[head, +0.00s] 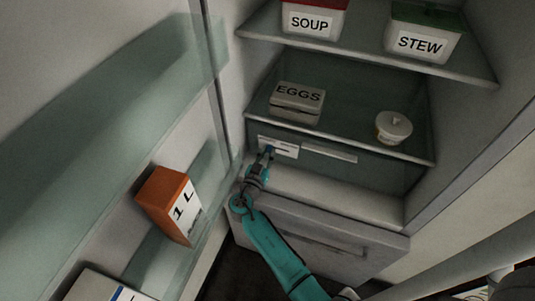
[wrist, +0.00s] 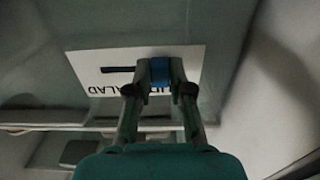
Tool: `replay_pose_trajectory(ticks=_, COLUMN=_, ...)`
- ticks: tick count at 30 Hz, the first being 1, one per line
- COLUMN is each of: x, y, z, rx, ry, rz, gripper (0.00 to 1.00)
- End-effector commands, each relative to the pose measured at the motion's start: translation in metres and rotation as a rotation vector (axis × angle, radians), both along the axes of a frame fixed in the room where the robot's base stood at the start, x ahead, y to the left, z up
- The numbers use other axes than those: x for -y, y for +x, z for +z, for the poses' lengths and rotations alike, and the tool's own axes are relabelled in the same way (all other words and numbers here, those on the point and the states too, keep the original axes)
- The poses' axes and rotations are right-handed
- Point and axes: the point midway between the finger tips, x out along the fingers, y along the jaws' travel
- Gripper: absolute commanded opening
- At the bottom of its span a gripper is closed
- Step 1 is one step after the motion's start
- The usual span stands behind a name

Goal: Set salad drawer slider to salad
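The salad drawer (head: 372,172) is a dark translucent drawer under the lower shelf in the fridge. A white label plate (head: 291,148) is on its front at the left; it also shows in the wrist view (wrist: 95,62), inverted. "SALAD" is readable beside a dark slot (wrist: 118,69). Other lettering is mostly hidden by my fingers. The blue slider (wrist: 160,70) sits between my fingertips, at the end of the slot away from the visible "SALAD" word. My gripper (head: 268,151) is at the plate, its fingers closed around the slider, seeming to touch both sides.
An egg box (head: 297,103) and a round white tub (head: 393,127) stand on the shelf above. Soup (head: 312,20) and stew (head: 422,42) boxes are higher. The open door holds an orange carton (head: 165,198), left of my arm. A closed grey drawer (head: 325,240) is below.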

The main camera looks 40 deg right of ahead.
Motion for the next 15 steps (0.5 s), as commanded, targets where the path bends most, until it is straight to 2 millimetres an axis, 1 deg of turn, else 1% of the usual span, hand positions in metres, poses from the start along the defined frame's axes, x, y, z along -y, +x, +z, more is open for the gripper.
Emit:
replay_pose_trajectory(ticks=5, x=0.0, y=0.0, z=0.0, rx=0.0, ry=0.0, rz=0.0, gripper=0.0)
replay_pose_trajectory(ticks=7, x=0.002, y=-0.003, z=0.0, rx=-0.001, ry=0.001, rz=-0.001, gripper=0.0)
replay_pose_trajectory(ticks=15, x=0.027, y=-0.04, z=-0.001, rx=0.0, ry=0.001, rz=-0.005, gripper=0.0)
